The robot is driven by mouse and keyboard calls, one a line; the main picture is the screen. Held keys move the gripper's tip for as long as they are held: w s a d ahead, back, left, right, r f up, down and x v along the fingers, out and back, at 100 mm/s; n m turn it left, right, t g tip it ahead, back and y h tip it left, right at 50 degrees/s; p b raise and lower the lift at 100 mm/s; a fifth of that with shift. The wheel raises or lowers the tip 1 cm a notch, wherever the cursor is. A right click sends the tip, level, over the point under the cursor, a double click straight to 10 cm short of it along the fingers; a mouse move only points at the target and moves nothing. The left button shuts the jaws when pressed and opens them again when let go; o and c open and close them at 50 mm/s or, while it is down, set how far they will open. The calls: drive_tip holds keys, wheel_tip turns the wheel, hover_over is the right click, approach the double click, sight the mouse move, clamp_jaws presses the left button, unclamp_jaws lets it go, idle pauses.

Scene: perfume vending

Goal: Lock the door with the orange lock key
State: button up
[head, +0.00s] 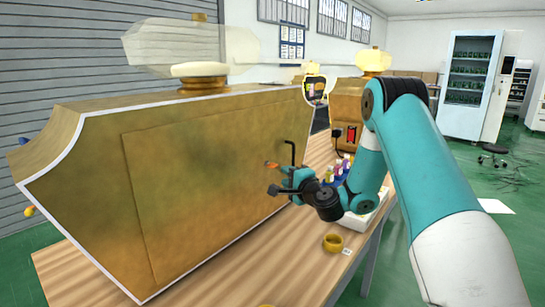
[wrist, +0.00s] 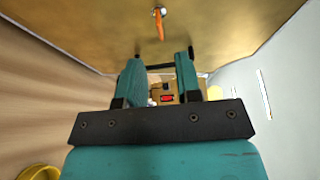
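The orange lock key (wrist: 159,27) sticks out of a small round metal lock on the gold cabinet's door panel (head: 200,185). In the head view the key (head: 271,164) is a small orange spot near the panel's right side. My gripper (wrist: 160,68) is open, with its two teal fingers apart and nothing seen held between them. In the wrist view the key is beyond the fingertips, roughly centred between them, and looks apart from them. In the head view my gripper (head: 284,181) is close to the panel, just beside the key.
The cabinet stands on a wooden table (head: 285,265). A yellow ring (head: 333,243) lies near the table's right edge. Several small colourful bottles (head: 342,168) sit in a white tray behind my wrist. A gold machine with a red switch (head: 351,135) stands farther back.

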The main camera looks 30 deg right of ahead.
sight(274, 165)
drive_tip(key=w+p, duration=0.1)
drive_tip(key=w, duration=0.3)
drive_tip(key=w+p, duration=0.2)
drive_tip(key=w, duration=0.2)
drive_tip(key=shift+w+d, duration=0.2)
drive_tip(key=shift+w, duration=0.1)
